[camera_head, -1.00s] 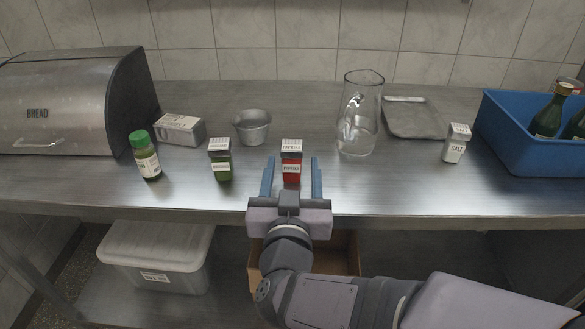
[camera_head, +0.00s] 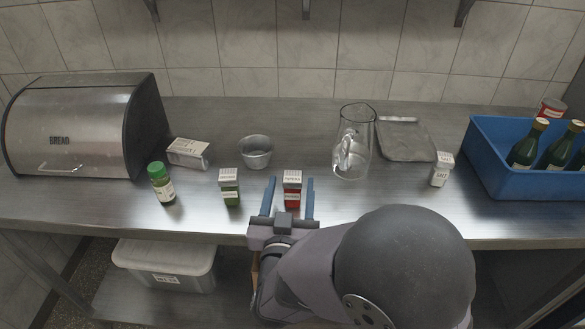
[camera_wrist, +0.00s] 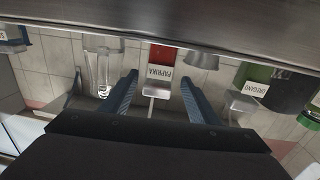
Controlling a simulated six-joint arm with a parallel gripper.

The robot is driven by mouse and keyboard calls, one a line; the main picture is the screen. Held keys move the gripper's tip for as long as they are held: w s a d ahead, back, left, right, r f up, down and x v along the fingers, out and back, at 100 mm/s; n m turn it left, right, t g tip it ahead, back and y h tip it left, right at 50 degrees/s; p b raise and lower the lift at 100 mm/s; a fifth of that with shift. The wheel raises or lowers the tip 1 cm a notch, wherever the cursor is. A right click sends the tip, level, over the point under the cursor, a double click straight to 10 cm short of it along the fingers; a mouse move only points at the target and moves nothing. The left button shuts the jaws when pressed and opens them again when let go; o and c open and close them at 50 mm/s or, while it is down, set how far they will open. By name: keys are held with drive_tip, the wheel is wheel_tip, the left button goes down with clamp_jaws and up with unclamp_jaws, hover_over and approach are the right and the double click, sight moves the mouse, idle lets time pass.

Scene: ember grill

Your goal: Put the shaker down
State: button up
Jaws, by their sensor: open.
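The paprika shaker (camera_head: 293,196), red with a pale labelled lid, stands upright on the steel counter (camera_head: 210,222). My gripper (camera_head: 290,184) is open, with one blue finger on each side of it and visible gaps between. In the wrist view, which is upside down, the paprika shaker (camera_wrist: 163,54) appears between the spread fingers (camera_wrist: 159,78). The green oregano shaker (camera_head: 229,190) stands to the left, and the salt shaker (camera_head: 441,172) stands far to the right.
A green-capped jar (camera_head: 162,186), a labelled box (camera_head: 188,152) and a metal cup (camera_head: 256,149) are left of my gripper. A glass jug (camera_head: 353,150), a metal tray (camera_head: 407,139) and a blue crate (camera_head: 530,183) with bottles are right. A bread box (camera_head: 75,130) stands far left.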

sight(293, 173)
drive_tip(key=r+p, duration=0.1)
drive_tip(key=p, duration=0.2)
drive_tip(key=shift+s+r, duration=0.1)
drive_tip(key=shift+r, duration=0.05)
drive_tip(key=p, duration=0.3)
drive_tip(key=shift+s+r+p, duration=0.2)
drive_tip(key=shift+p, duration=0.2)
drive_tip(key=shift+s+y+p, duration=0.25)
drive_tip(key=shift+y+p, duration=0.05)
drive_tip(key=shift+p, duration=0.85)
drive_tip(key=shift+s+d+n+p, duration=0.15)
drive_tip(key=shift+n+p, duration=0.15)
drive_tip(key=shift+p, duration=0.15)
drive_tip(key=shift+f, duration=0.1)
drive_tip(key=shift+w+f+p, duration=0.15)
drive_tip(key=shift+w+p, duration=0.7)
drive_tip(key=shift+w, duration=1)
drive_tip(key=shift+w+f+p, duration=0.15)
drive_tip(key=shift+w+p, duration=0.65)
drive_tip(key=shift+w, duration=1)
drive_tip(key=c, duration=1.3)
